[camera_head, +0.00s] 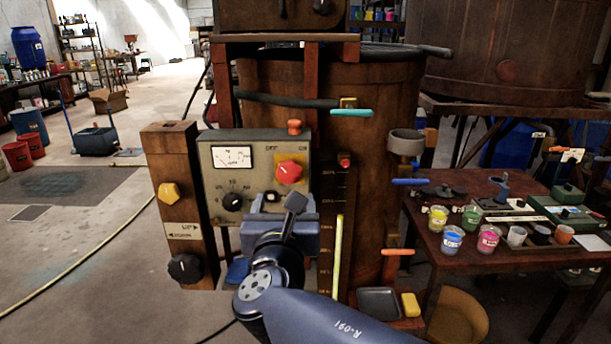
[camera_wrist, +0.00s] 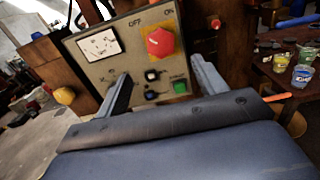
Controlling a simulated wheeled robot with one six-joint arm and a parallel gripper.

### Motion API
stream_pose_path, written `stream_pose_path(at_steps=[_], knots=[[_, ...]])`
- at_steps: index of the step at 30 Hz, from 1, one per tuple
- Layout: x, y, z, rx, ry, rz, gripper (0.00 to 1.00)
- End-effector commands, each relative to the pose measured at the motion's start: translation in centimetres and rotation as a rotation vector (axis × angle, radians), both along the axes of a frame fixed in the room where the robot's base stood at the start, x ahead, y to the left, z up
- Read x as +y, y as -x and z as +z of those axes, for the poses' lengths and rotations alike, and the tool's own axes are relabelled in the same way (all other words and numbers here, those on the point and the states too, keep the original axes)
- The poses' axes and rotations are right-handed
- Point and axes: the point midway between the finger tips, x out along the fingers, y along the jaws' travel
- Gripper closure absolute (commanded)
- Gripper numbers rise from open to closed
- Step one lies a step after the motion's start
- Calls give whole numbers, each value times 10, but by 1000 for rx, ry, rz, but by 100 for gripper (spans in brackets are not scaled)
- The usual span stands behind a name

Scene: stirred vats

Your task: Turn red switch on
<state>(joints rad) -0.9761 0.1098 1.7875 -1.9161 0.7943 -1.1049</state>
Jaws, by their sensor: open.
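The red switch (camera_head: 289,171) is a rotary knob on a yellow plate at the upper right of a grey control panel (camera_head: 219,148). OFF and ON labels stand above it. In the wrist view the red switch (camera_wrist: 159,42) shows whole, beyond the fingers and above the gap between them. My gripper (camera_head: 284,203) is in front of the panel, below the red switch. In the wrist view my gripper (camera_wrist: 160,84) is open and empty, with its two fingers apart and pointing at the panel. No contact with the switch shows.
The panel also has a meter (camera_head: 234,157), a black knob (camera_head: 232,202) and a green button (camera_wrist: 180,87). A wooden post with a yellow knob (camera_head: 168,192) stands left. A large vat (camera_head: 385,130) stands behind. A table with paint cups (camera_head: 452,239) is at right.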

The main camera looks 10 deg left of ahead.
Motion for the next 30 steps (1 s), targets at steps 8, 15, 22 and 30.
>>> stream_pose_path(at_steps=[8, 15, 22, 30], knots=[[9, -48, -1, 4, -1, -7, 33], [18, -85, -1, 5, -3, -6, 33], [22, -99, -1, 5, -3, -4, 33], [22, -100, -1, 5, -3, -4, 34]])
